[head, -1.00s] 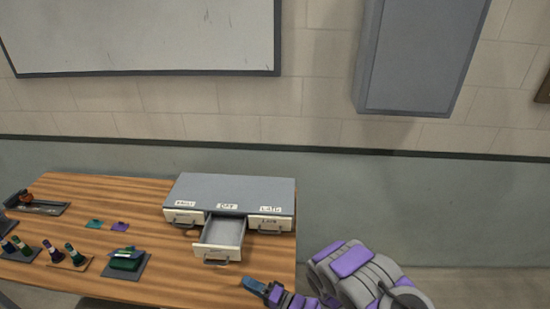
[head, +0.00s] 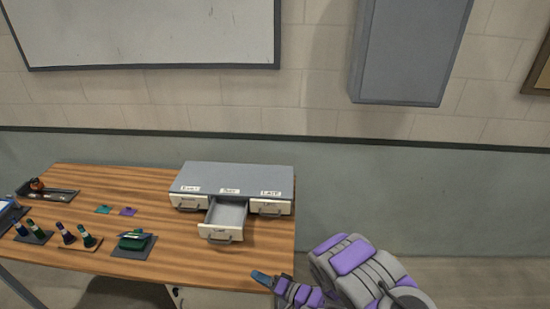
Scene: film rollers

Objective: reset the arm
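My gripper (head: 263,280) shows at the bottom, by the right front corner of the wooden table (head: 150,262). Its blue-grey tip points left toward the table edge. My purple and grey arm (head: 355,265) is folded to the right of the table. I see no object at the gripper, but its fingers are too small and edge-on to tell whether they are open or shut.
A grey drawer cabinet (head: 235,175) stands at the table's right; its middle drawer (head: 226,215) is pulled out and looks empty. Several rollers (head: 68,234) stand on the left. A green object (head: 133,241) sits on a dark pad. Floor right of the table is clear.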

